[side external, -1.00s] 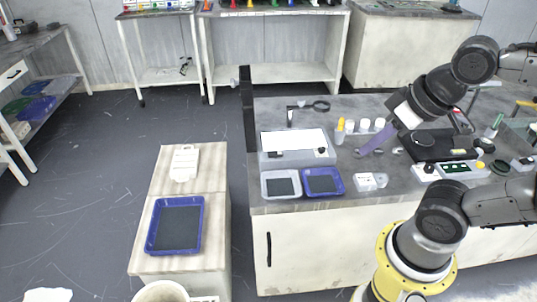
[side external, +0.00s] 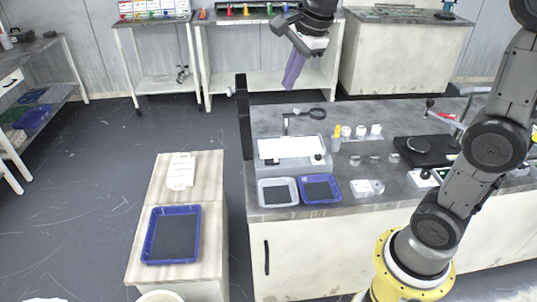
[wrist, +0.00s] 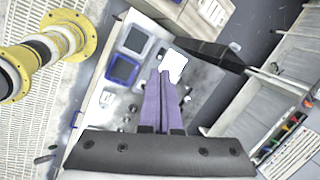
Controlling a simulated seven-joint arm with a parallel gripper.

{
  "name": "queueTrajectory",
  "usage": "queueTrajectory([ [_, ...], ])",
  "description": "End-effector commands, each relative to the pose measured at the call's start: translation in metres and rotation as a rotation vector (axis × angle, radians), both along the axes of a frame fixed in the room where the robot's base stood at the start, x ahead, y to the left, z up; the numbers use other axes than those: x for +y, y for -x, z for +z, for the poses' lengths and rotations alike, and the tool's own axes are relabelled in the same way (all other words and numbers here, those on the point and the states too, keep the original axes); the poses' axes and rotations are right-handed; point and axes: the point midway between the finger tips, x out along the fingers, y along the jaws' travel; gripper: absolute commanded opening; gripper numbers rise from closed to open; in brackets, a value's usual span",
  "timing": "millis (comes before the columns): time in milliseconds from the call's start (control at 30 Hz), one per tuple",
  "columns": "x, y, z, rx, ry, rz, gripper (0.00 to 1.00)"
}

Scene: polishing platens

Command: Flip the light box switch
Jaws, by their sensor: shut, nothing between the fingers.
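The light box (side external: 292,150) is a grey unit with a bright white panel on the bench. A small dark round knob (side external: 318,157), which may be its switch, sits at its front right corner. The bright panel also shows in the wrist view (wrist: 174,66), just beyond my fingertips. My gripper (side external: 289,86) has purple fingers and is high above the bench, behind and above the light box, touching nothing. In the wrist view the fingers (wrist: 160,76) are together and empty. The switch cannot be made out in the wrist view.
A magnifier on a stand (side external: 316,114) rises just behind the light box. A grey tray (side external: 295,199) and a blue tray (side external: 339,190) lie in front. Small bottles (side external: 360,131) stand to the right. A dark upright post (side external: 242,125) stands at the bench's left end.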

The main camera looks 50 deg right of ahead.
Motion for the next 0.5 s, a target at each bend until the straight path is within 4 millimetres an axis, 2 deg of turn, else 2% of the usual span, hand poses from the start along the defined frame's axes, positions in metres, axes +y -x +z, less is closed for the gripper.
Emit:
queueTrajectory([
  [33, -0.006, -0.016, -0.008, 0.022, -0.019, -0.058, 0.0],
  [200, -0.024, -0.06, -0.037, 0.082, -0.076, -0.243, 0.0],
  [367, -0.044, -0.096, -0.076, 0.146, -0.107, -0.371, 0.0],
  [500, -0.06, -0.119, -0.116, 0.208, -0.114, -0.419, 0.0],
])
